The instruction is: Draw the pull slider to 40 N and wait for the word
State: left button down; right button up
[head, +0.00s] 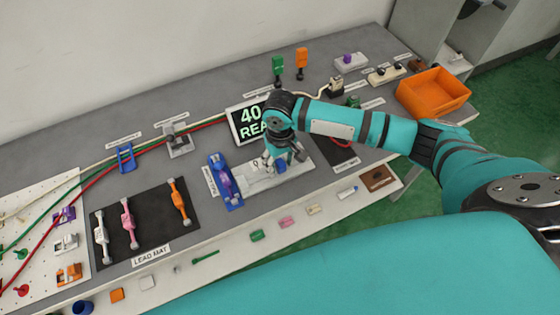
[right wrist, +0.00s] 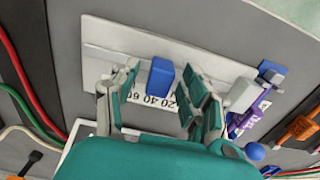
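The pull slider's pale grey plate (head: 296,172) lies near the front edge of the bench, and it also shows in the right wrist view (right wrist: 120,38). A blue block (right wrist: 160,77) stands on it beside a printed scale (right wrist: 158,99) reading 20, 40, 60. My right gripper (head: 275,163) is over the plate. In the right wrist view its fingers (right wrist: 157,88) are apart, one on each side of the blue block, with gaps visible. A display (head: 248,122) behind reads "40" and "REA", the rest hidden by my arm. My left gripper is out of view.
A blue fixture with a purple part (head: 225,182) stands left of the plate. The black lead mat (head: 150,220) holds several connectors further left. An orange bin (head: 434,92) sits at the right end. Red and green cables run along the bench.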

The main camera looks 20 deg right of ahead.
aim_at(280, 163)
notch_tip(280, 163, up, 12)
dwell(0.6)
dwell(0.4)
